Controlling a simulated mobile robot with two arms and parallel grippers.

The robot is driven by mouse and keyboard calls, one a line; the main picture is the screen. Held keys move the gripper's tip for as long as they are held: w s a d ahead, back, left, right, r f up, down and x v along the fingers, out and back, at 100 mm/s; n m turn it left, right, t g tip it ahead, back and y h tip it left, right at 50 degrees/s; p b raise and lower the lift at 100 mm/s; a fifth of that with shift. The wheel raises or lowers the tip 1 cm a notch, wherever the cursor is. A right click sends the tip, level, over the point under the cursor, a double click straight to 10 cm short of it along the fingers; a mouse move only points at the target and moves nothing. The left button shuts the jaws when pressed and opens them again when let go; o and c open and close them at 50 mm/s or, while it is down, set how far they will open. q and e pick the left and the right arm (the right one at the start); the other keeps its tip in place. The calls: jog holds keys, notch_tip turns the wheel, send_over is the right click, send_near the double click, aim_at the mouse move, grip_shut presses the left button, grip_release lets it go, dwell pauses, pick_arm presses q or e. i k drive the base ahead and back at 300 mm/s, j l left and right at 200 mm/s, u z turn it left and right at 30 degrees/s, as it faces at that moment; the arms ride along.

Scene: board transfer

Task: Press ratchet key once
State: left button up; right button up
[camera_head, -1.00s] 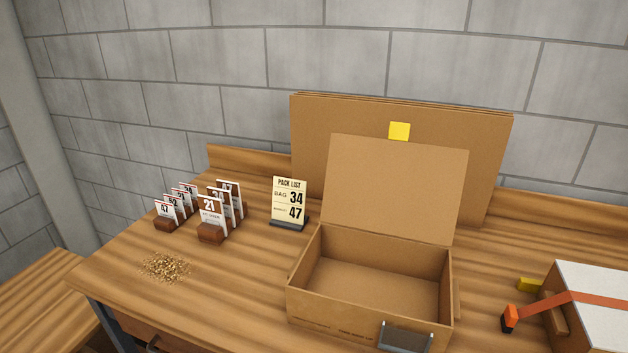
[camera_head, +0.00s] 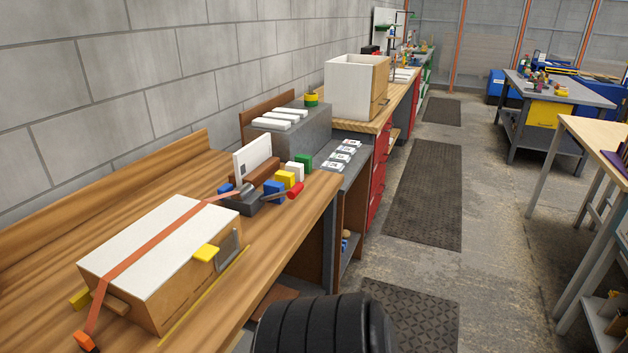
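A dark ratchet block (camera_head: 240,203) sits on the wooden bench, with a lever ending in a red grip (camera_head: 295,189). An orange strap (camera_head: 150,245) runs from it across a box with a white top (camera_head: 135,238) to an orange end piece (camera_head: 85,342) at lower left. A row of small coloured blocks stands beside the ratchet: blue (camera_head: 273,191), yellow (camera_head: 285,179), white (camera_head: 296,170) and green (camera_head: 304,162). I cannot tell which part is the ratchet key. Neither gripper shows; a black ribbed part, apparently of my arm, fills the bottom middle.
A grey unit (camera_head: 292,128) with white bars stands beyond the ratchet, with printed cards (camera_head: 342,155) on a lower grey shelf. A white open bin (camera_head: 352,88) stands farther along. Dark mats (camera_head: 423,195) lie on the open floor to the right.

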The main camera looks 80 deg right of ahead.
aim_at(226, 187)
jog(key=z, duration=2.2)
